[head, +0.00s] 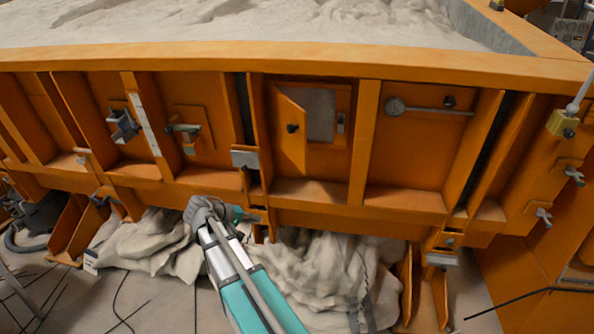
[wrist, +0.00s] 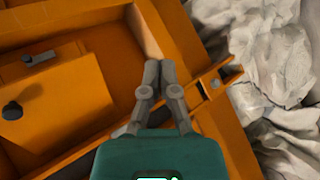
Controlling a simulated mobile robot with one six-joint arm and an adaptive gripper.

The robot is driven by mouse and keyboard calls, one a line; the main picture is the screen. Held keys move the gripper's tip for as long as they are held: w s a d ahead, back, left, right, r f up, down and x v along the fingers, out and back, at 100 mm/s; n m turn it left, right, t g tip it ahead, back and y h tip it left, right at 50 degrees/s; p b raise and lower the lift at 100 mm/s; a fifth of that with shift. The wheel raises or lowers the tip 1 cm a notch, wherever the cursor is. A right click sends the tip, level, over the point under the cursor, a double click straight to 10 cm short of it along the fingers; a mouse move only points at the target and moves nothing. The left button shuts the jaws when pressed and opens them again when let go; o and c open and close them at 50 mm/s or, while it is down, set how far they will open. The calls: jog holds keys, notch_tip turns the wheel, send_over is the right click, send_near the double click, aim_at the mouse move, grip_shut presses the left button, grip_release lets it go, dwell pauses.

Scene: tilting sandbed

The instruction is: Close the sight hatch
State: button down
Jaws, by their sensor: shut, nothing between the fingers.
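The sight hatch is an orange door (head: 291,145) with a black knob (head: 292,128) in the front wall. It stands partly open, swung out from its left side, and a grey pane (head: 320,115) shows to its right. A small latch (head: 341,122) is on the frame's right side. In the wrist view the door (wrist: 60,105) is at the left, with its knob (wrist: 12,110) near the edge. My gripper (head: 258,218) is below and left of the hatch, by the lower beam. In the wrist view its fingers (wrist: 160,75) are together and empty, apart from the door.
Orange ribs (head: 363,143) flank the hatch bay, and a lower beam (head: 330,223) runs beneath it. Crumpled pale cloth (head: 310,270) lies below.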

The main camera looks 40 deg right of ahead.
aim_at(303, 161)
jog(key=w+d+r+m+g+h+b, duration=0.1)
jog(key=w+d+r+h+b, duration=0.2)
jog(key=w+d+r+h, duration=0.4)
jog(key=shift+d+r+g+h, duration=0.3)
jog(key=shift+d+r+g, duration=0.15)
jog(key=shift+r, duration=0.2)
jog(key=shift+w+d, duration=0.1)
jog(key=p+x, duration=0.1)
jog(key=x, duration=1.3)
jog(key=shift+f, duration=0.1)
jog(key=shift+t, duration=0.25)
